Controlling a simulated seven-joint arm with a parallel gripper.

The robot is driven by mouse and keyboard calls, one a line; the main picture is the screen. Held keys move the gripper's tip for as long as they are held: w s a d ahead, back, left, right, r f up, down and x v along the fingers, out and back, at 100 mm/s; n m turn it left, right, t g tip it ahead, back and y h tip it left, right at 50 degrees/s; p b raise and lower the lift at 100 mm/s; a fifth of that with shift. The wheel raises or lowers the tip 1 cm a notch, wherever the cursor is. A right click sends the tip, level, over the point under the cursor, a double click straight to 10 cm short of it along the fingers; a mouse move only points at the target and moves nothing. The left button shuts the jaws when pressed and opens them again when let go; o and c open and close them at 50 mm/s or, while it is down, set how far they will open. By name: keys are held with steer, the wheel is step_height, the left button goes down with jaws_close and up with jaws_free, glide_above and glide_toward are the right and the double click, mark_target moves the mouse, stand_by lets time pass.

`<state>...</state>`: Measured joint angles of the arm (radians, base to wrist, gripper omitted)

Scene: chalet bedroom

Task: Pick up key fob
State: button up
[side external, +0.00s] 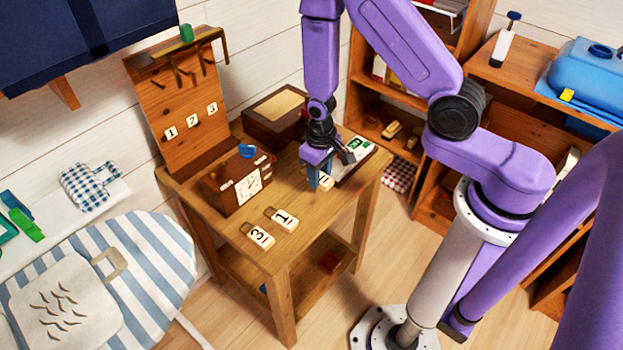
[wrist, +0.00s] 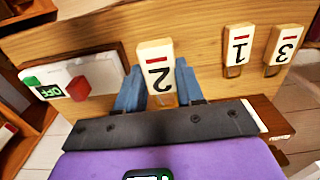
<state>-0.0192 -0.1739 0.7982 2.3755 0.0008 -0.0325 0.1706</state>
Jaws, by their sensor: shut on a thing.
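A cream key fob marked 2 with a red stripe (wrist: 155,62) is between my gripper's blue fingers (wrist: 158,88) in the wrist view. In the side view my gripper (side external: 319,163) points down over the right part of the small wooden table (side external: 225,228), shut on this fob (side external: 326,181). I cannot tell whether the fob touches the tabletop. Two similar fobs lie on the table: one marked 1 (side external: 283,219) and one marked 3 (side external: 258,236). In the wrist view, fob 1 (wrist: 238,48) and fob 3 (wrist: 284,45) are to the right of my gripper.
A white device with a green display (side external: 357,149) is close on the right. Behind are a brown box (side external: 276,115) and an upright board with hooks (side external: 170,100).

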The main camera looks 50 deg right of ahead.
steer(key=s+r, duration=0.2)
steer(key=r, duration=0.1)
steer(key=shift+s+d, duration=0.2)
steer(key=shift+s, duration=0.05)
steer(key=s+d+r, duration=0.1)
steer(key=s+r, duration=0.2)
steer(key=s, duration=0.5)
steer(key=shift+s+r, duration=0.3)
steer(key=shift+r, duration=0.05)
stand_by(0.4)
stand_by(0.8)
